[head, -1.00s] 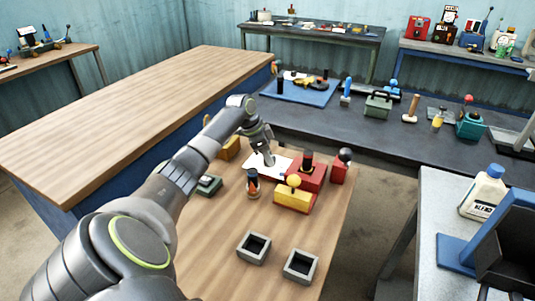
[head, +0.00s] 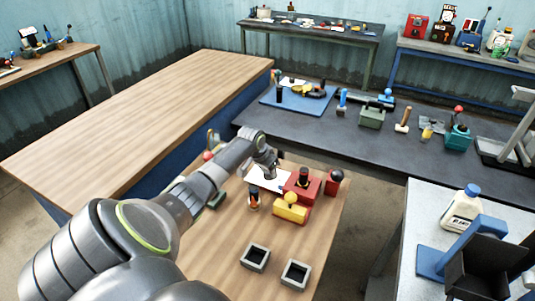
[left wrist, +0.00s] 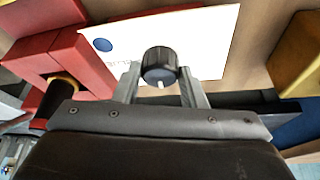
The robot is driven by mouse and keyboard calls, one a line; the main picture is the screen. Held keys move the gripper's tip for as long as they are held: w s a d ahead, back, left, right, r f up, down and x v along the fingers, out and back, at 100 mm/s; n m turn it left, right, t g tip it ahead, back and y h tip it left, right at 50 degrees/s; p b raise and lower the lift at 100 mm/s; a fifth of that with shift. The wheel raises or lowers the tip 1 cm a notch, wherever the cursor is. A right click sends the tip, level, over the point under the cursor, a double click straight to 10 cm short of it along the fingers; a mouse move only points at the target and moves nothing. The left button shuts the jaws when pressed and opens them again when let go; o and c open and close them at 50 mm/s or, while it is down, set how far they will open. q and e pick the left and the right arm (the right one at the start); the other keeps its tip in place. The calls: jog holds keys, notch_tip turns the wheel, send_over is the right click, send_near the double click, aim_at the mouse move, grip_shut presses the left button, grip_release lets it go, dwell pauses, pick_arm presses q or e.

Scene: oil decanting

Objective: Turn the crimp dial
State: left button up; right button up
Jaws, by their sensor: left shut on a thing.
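The gripper (left wrist: 160,84) is shut on the knob from both sides. The pointer mark faces the gripper's palm. Behind the knob lies a white panel (left wrist: 205,38) with a blue dot and partly hidden lettering. In the head view the left gripper (head: 273,172) is over the white panel (head: 262,182), and the arm hides the knob. My right gripper is not in view.
A red block (head: 304,185) with a black knob stands right of the panel. Two grey square holders (head: 255,257) sit nearer me. Bare wood lies between.

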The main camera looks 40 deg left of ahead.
pick_arm(q)
jog(key=shift+r+n+p, duration=0.1)
jog(key=shift+n+p, duration=0.35)
jog(key=shift+n, duration=0.05)
jog(key=o, duration=1)
jog(key=v, duration=0.5)
jog(key=b+v, duration=0.1)
jog(key=v, duration=1.1)
jog(key=shift+s+d+r+b, duration=0.1)
jog(key=shift+d+b, duration=0.2)
jog(key=shift+b, duration=0.1)
